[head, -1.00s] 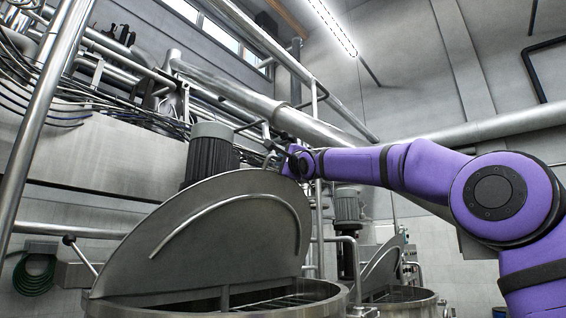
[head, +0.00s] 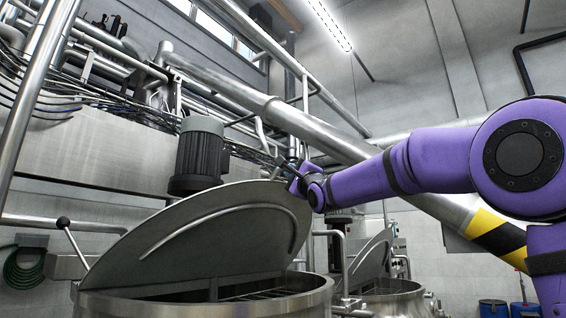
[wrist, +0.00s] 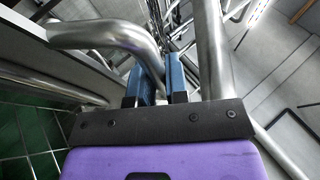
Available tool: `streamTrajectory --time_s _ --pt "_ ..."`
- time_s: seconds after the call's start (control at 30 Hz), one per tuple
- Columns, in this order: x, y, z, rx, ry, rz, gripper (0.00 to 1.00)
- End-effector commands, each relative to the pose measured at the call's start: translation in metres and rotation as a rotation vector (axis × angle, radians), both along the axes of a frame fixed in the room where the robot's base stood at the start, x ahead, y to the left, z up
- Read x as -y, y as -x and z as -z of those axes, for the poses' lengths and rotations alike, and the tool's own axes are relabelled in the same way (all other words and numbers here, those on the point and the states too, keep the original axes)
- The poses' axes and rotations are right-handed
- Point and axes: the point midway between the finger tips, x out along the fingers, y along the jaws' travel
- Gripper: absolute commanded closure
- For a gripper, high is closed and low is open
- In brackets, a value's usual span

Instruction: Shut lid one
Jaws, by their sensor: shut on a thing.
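The nearest mixer's large grey lid (head: 205,240) stands tilted up and part open above its round steel vessel (head: 215,303). A curved bar runs across its face. In the head view my gripper (head: 293,182) is at the lid's upper right edge, its fingers small and partly hidden. In the wrist view my gripper (wrist: 161,78) has its blue fingers shut on a bent steel bar (wrist: 105,32), which seems to be the lid's handle. No number shows on the lid.
A motor (head: 199,155) stands behind the lid. A lever with a black knob (head: 63,223) rises at its left. A second mixer with a raised lid (head: 372,262) stands behind at right. A thick diagonal pipe with a yellow-black band (head: 495,235) passes behind my arm.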

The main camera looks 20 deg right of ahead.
Motion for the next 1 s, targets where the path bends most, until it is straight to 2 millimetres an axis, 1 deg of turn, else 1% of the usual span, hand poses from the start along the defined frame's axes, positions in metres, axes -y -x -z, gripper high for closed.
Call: streamTrajectory --time_s 0.03,0.17,0.43,0.5,0.8,0.9,1.0 --pt "0.004 0.007 0.011 0.018 -0.013 0.002 1.00" --pt "0.016 0.024 0.038 0.082 -0.061 0.001 1.00" --pt "0.041 0.057 0.105 0.222 -0.167 0.000 1.00" --pt "0.047 0.065 0.122 0.218 -0.162 0.001 1.00" --pt "0.063 0.087 0.198 0.216 -0.163 -0.001 1.00" --pt "0.065 0.091 0.220 0.218 -0.162 -0.002 1.00" --pt "0.067 0.093 0.236 0.218 -0.161 -0.002 1.00"
